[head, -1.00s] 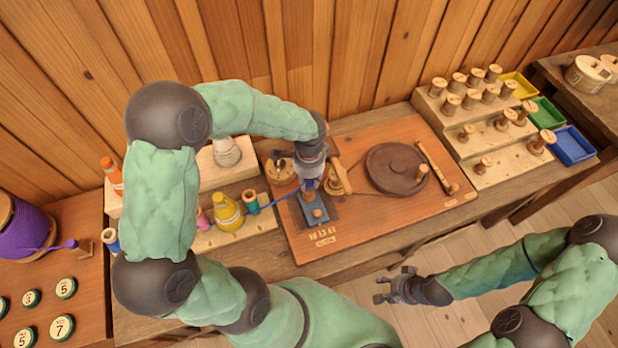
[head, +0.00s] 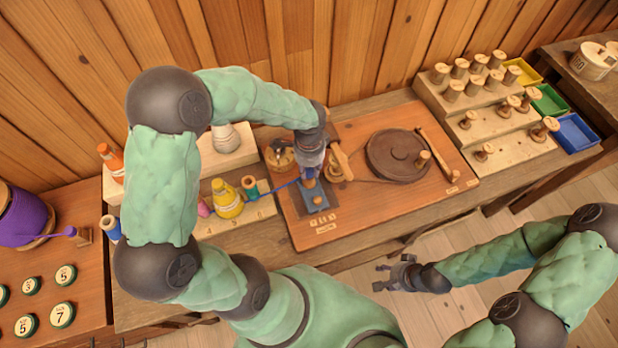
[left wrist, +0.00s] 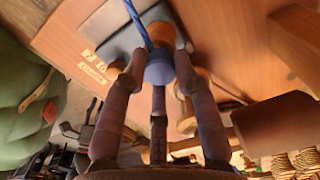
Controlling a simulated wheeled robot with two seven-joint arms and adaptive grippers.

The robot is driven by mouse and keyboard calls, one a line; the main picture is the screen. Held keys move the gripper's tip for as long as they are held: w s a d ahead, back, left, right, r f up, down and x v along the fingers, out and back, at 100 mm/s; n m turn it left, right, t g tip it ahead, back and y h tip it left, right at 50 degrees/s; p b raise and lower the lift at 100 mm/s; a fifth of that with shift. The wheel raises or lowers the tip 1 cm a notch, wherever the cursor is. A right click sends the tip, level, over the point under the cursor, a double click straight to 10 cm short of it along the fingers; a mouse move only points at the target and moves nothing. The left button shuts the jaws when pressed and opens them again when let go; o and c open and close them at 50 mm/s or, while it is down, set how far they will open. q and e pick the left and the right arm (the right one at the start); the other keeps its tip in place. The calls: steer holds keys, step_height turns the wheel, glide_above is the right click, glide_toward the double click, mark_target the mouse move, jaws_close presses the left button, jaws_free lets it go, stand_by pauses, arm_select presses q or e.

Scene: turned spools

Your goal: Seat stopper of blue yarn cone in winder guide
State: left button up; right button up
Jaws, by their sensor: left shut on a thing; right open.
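My left gripper (head: 309,172) is over the blue-grey plate (head: 322,220) of the winder guide. It is shut on the blue stopper (left wrist: 159,70), which shows between its fingertips in the left wrist view. Blue yarn (head: 281,187) runs from the stopper left to the blue-teal yarn cone (head: 250,187). A round wooden part (left wrist: 160,34) of the guide shows just beyond the stopper, close to it. I cannot tell whether the two touch. My right gripper (head: 391,275) is open and empty, in front of the bench.
The winder board holds a dark round wheel (head: 394,155) right of the guide. A yellow cone (head: 228,200) stands beside the blue-teal one. A stepped rack (head: 500,140) with several wooden spools stands further right. A purple spool (head: 25,215) is at far left.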

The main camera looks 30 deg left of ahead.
arm_select(q)
steer(key=shift+f+b, duration=0.3)
steer(key=shift+f, duration=0.2)
steer(key=o, duration=1.2)
steer(key=shift+o, duration=0.2)
steer(key=shift+r, duration=0.15)
step_height(320, 180, up, 9)
steer(key=p, duration=0.7)
steer(key=shift+s, duration=0.1)
